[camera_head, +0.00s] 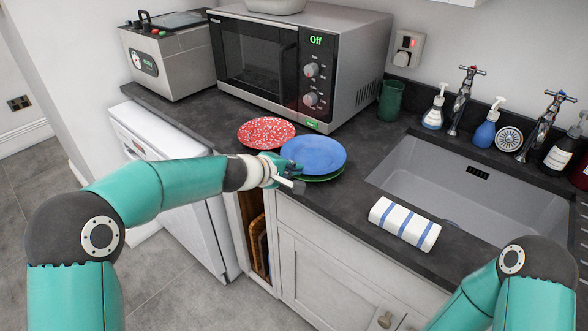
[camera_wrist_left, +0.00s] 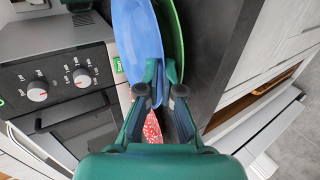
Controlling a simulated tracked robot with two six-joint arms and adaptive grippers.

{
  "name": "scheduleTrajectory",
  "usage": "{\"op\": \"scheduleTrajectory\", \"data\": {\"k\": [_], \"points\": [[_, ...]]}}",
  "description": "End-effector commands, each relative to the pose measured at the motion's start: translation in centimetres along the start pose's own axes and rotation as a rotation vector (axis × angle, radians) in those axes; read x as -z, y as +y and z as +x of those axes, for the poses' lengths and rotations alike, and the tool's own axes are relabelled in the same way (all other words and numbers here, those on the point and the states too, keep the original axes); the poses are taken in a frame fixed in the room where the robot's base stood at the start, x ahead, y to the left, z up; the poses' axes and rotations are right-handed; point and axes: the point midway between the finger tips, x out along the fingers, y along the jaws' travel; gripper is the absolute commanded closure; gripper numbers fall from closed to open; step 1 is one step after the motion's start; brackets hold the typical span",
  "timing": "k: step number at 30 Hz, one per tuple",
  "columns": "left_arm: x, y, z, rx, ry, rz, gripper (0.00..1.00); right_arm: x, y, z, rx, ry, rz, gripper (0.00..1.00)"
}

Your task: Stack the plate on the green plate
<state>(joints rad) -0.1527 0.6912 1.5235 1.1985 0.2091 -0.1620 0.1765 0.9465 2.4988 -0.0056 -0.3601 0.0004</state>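The blue plate (camera_head: 314,153) is over the green plate (camera_head: 324,178), whose rim shows below its front right edge. The blue plate (camera_wrist_left: 135,40) and the green plate (camera_wrist_left: 174,40) also show nearly edge-on, side by side, in the left wrist view. I cannot tell whether they touch. My left gripper (camera_head: 286,172) is at the left rim of the blue plate. In the wrist view its fingers (camera_wrist_left: 161,72) are close together with the blue plate's rim between them. My right gripper is out of view.
A red speckled plate (camera_head: 266,132) lies just left of the blue plate. Behind stands the microwave (camera_head: 295,65), with a green cup (camera_head: 390,100) beside it. A striped towel (camera_head: 405,223) lies by the sink (camera_head: 470,190). The counter's front edge is close to my left gripper.

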Motion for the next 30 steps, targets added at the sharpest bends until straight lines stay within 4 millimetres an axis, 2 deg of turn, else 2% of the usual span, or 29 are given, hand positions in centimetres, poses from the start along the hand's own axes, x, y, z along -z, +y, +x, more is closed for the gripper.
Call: {"op": "scheduleTrajectory", "data": {"k": [7, 9, 10, 23, 27, 30], "points": [[0.0, -0.5, 0.3, -0.003, 0.0, -0.001, 1.0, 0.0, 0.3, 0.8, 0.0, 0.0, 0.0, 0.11], [0.0, -0.5, 0.3, 0.0, 0.0, -0.001, 0.86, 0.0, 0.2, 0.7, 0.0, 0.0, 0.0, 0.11], [0.0, -0.5, 0.3, 0.0, -0.001, -0.001, 0.83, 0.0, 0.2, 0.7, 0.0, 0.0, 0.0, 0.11], [-0.1, -0.2, 0.2, 0.003, -0.004, -0.001, 0.83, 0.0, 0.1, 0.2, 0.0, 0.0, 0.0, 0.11], [-0.1, 0.9, -0.5, 0.003, -0.003, 0.0, 0.83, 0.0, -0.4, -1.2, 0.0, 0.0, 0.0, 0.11], [0.0, 0.5, -2.1, -0.001, 0.0, 0.001, 0.83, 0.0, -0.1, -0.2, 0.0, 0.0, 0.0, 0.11]]}}
